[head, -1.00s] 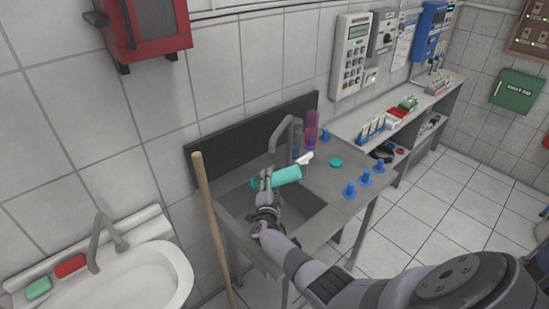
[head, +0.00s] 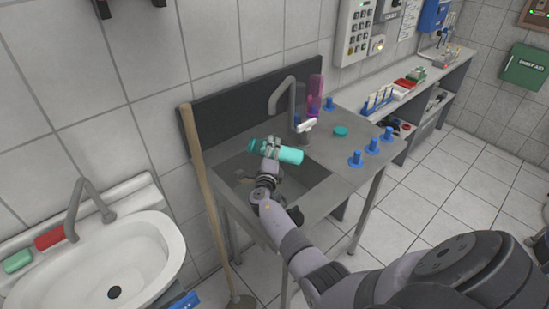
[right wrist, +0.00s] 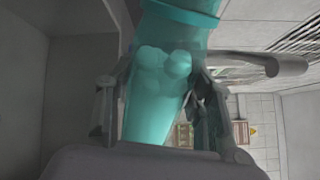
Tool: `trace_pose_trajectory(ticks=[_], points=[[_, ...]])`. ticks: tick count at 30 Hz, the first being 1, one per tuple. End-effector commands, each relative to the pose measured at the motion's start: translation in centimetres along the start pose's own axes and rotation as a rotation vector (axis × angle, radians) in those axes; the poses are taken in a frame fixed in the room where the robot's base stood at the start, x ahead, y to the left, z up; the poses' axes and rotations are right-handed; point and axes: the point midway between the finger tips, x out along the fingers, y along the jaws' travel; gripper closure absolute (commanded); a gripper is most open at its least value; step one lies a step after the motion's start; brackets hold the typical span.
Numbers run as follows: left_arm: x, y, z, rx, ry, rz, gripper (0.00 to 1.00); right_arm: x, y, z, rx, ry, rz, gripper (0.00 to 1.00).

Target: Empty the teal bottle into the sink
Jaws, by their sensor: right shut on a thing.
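The teal bottle (head: 287,154) lies about level, tipped on its side, above the basin of the metal sink (head: 318,187). My right gripper (head: 269,147) is shut on it. In the right wrist view the bottle (right wrist: 158,105) sits between both fingers, its surface see-through with rounded shapes showing; I cannot tell how much is inside. A teal round cap (head: 340,131) lies on the sink's counter to the right of the faucet (head: 291,100). No liquid stream shows. My left gripper is not in view.
Several blue pegs (head: 372,147) stand along the counter's right side. A pink-purple cylinder (head: 314,94) stands behind the faucet. A wooden pole (head: 204,190) leans at the sink's left, beside a white washbasin (head: 150,250).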

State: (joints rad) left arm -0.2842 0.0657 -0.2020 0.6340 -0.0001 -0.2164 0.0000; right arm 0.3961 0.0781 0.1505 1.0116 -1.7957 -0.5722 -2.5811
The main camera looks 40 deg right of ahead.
Motion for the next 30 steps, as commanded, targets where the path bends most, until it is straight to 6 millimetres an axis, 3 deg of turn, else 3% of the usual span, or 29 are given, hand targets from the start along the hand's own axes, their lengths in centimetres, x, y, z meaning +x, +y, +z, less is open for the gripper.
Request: trace_pose_trajectory(ticks=[1,13,15,21,25,30], points=[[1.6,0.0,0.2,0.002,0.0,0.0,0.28,0.0,1.0,0.2,0.05,-0.001,-0.001,0.85],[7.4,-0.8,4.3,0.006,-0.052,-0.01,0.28,0.0,2.8,2.5,0.406,-0.003,0.002,0.85],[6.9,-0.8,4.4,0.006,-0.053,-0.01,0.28,0.0,1.3,3.6,0.576,-0.006,0.001,0.85],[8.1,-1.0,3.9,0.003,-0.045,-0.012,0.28,0.0,0.0,5.5,1.01,-0.005,0.007,0.85],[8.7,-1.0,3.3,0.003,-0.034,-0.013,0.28,-0.1,-0.7,6.3,1.189,-0.005,0.01,0.85],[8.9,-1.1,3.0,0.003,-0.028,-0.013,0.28,-0.1,-1.1,6.8,1.289,-0.004,0.011,0.85]])
